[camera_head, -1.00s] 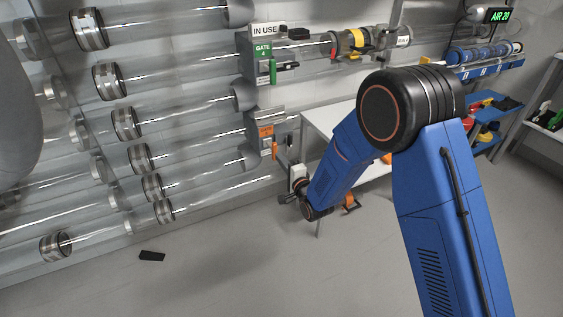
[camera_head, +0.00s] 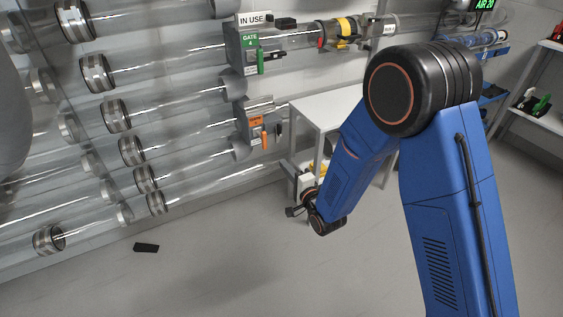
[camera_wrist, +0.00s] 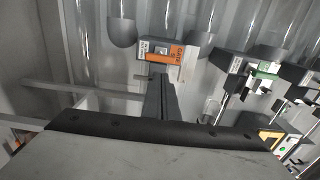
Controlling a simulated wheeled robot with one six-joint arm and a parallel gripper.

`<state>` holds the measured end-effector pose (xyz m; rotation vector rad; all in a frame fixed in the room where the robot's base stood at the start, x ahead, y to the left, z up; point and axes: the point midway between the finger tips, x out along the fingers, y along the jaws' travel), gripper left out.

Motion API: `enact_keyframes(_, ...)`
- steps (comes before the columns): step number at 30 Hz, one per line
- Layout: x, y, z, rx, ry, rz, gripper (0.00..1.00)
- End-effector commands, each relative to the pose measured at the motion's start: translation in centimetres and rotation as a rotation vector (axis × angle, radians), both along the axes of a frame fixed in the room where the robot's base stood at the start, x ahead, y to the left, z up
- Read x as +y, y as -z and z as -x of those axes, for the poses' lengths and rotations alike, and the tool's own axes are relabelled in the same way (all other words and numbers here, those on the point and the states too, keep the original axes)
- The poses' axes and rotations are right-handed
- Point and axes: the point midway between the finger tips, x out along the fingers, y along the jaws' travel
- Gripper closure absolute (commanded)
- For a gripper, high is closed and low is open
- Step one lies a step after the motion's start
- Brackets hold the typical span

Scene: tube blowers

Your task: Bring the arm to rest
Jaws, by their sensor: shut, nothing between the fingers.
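My blue arm (camera_head: 440,190) rises from the lower right in the head view. It bends at a black elbow joint (camera_head: 425,90), and the forearm slopes down and left. The wrist end hangs in front of the white table, with my gripper (camera_head: 293,211) small and partly hidden there. In the wrist view my gripper (camera_wrist: 159,84) shows as dark fingers closed together, holding nothing. They point toward an orange-and-white gate block (camera_wrist: 168,55); I cannot tell the distance between them.
Clear tubes with metal collars (camera_head: 118,115) line the wall at left. The green gate 4 unit (camera_head: 249,55) has an IN USE sign above it. A white table (camera_head: 322,109) stands behind the forearm. A black piece (camera_head: 146,247) lies on the otherwise open floor.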

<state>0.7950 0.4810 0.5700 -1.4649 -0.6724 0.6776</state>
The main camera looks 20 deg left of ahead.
Motion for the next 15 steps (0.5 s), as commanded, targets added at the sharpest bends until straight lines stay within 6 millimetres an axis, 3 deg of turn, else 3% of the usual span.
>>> enact_keyframes(10, -1.3, -0.9, -0.4, -0.01, 0.017, 0.031, 1.0)
enact_keyframes(15, -4.6, -3.5, -2.6, -0.038, 0.069, 0.148, 1.0)
